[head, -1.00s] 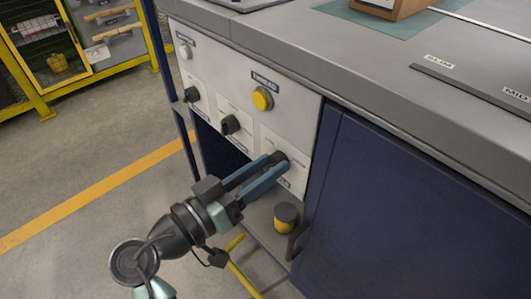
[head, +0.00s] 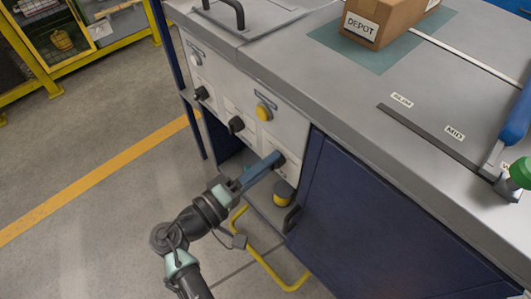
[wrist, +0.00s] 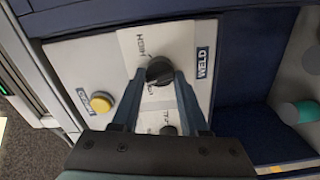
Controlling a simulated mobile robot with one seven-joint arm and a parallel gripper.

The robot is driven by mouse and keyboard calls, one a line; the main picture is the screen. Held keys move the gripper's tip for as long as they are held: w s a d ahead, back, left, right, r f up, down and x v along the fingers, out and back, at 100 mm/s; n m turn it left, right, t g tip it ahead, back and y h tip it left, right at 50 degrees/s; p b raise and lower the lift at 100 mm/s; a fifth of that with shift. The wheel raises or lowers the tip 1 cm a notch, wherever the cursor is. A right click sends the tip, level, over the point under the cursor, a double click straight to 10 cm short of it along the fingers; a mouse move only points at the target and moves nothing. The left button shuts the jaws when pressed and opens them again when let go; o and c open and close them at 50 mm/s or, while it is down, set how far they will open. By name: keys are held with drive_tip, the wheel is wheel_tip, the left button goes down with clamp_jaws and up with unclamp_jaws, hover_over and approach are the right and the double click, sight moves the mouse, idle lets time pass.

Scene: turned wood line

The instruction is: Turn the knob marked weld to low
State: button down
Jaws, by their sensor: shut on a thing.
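The weld knob (wrist: 159,70) is black and round. In the head view my gripper (head: 274,158) reaches the rightmost black knob (head: 281,160) on the panel, largely hidden by the fingers. I cannot tell where the knob points.
A yellow-topped cylinder (head: 283,193) stands below. The blue cabinet door (head: 370,215) is to the right. A DEPOT box (head: 378,22) is on the worktop.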

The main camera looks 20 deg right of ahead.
drive_tip(key=shift+f+n+p, duration=0.1)
drive_tip(key=shift+n+p, duration=3.45)
drive_tip(key=shift+n, duration=1.05)
drive_tip(key=shift+c, duration=2.1)
unclamp_jaws()
drive_tip(key=v, duration=1.3)
drive_tip(key=shift+p, duration=0.45)
